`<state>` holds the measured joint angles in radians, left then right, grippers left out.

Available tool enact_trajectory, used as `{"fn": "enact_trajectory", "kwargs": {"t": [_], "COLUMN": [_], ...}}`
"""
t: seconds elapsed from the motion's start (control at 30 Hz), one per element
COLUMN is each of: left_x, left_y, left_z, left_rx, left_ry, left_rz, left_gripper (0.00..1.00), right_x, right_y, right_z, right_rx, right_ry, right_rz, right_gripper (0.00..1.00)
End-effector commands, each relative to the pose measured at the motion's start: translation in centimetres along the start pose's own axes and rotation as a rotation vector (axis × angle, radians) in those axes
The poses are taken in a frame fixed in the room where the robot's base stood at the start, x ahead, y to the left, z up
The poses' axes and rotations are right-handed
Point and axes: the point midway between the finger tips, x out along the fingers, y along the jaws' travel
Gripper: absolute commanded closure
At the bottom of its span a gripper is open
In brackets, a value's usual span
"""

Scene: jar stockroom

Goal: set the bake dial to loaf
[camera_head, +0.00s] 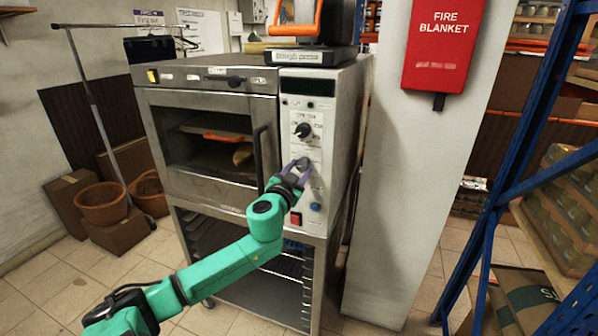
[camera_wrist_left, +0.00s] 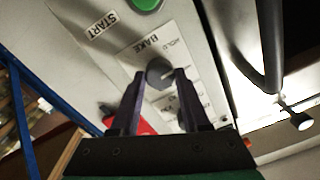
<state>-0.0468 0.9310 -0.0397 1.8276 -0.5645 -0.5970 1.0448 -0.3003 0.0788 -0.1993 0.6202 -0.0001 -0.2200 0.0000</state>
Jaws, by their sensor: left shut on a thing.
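The bake dial is a grey round knob (camera_wrist_left: 158,72) on a pale plate marked BAKE, in the left wrist view. HOLD is readable beside it; the other position labels are partly hidden behind a finger or too small to read. My left gripper (camera_wrist_left: 159,74) is shut on the knob, one dark finger on each side of it. In the head view my left gripper (camera_head: 301,169) is at the lower part of the oven's control panel and covers most of this dial. I cannot tell surely which label the dial points at. My right gripper is in neither view.
The oven (camera_head: 206,188) has a dark door handle (camera_head: 258,150) just left of the panel. A white pillar (camera_head: 410,190) stands at the right.

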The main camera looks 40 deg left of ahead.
Motion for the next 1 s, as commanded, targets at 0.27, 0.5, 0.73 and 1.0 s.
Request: {"fn": "enact_trajectory", "kwargs": {"t": [0.27,0.5,0.73,1.0], "left_x": [0.0,0.0,0.0,0.0], "left_y": [-0.1,-0.1,-0.2,-0.2], "left_z": [0.0,0.0,0.0,0.0], "left_rx": [0.260,0.491,0.710,0.968], "left_ry": [0.008,0.016,0.024,0.033], "left_rz": [0.001,0.002,0.003,0.005], "left_gripper": [1.00,1.00,1.00,1.00], "right_x": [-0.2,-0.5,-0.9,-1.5], "right_y": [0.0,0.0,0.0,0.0], "right_z": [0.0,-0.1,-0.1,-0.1], "right_rx": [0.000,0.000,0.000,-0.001], "right_ry": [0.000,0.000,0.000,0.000], "right_rz": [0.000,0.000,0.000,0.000], "right_gripper": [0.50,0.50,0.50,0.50]}}
